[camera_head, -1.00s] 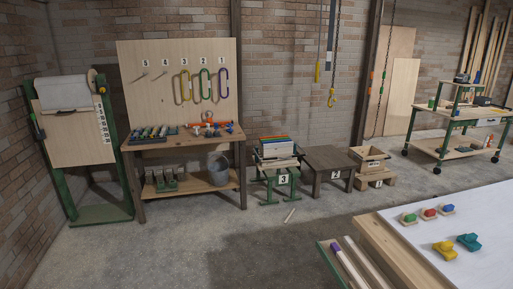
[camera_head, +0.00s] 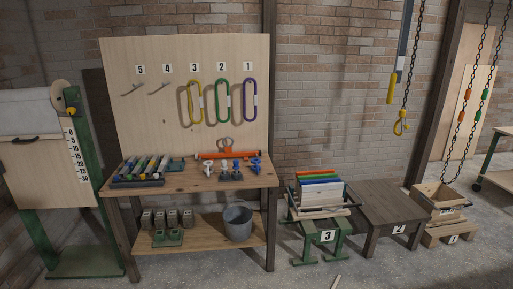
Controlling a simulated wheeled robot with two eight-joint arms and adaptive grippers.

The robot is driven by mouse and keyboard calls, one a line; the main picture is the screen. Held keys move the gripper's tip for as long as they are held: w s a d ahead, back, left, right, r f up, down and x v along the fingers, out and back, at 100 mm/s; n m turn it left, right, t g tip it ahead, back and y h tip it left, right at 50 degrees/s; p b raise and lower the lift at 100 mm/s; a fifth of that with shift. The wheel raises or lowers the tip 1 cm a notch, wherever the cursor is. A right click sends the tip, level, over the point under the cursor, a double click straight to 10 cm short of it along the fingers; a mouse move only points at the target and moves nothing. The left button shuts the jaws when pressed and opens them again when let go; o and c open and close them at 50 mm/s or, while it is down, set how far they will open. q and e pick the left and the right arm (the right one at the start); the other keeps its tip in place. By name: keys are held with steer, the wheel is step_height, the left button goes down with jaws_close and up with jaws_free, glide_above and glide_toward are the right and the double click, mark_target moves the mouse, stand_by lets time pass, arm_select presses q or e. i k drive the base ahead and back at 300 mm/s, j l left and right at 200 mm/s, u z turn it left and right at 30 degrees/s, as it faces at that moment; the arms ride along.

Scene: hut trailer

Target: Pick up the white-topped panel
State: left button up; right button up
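Several upright panels stand in a row in a rack on the green-legged stand marked 3 (camera_head: 305,235), right of the workbench. The front panel, the white-topped panel (camera_head: 322,192), shows a broad pale face. Dark rails of the rack cross in front of its lower part. Neither of my grippers is in view.
The workbench (camera_head: 190,181) holds markers and clamps, with a bucket (camera_head: 238,223) on its lower shelf. A low dark table marked 2 (camera_head: 385,207) and a wooden crate (camera_head: 443,200) stand right of the rack. A small stick (camera_head: 336,282) lies on the floor in front.

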mark_target(331, 193)
steer(key=i+z, duration=0.3)
steer(key=i, duration=0.25)
steer(key=i+z, duration=0.35)
steer(key=i, duration=0.25)
steer(key=i+j+z, duration=0.3)
steer(key=i, duration=0.25)
steer(key=i+l+z, duration=0.1)
steer(key=i+z, duration=0.2)
steer(key=i, duration=0.9)
steer(key=i+l+u, duration=0.25)
steer(key=i, duration=0.25)
steer(key=i+j, duration=0.05)
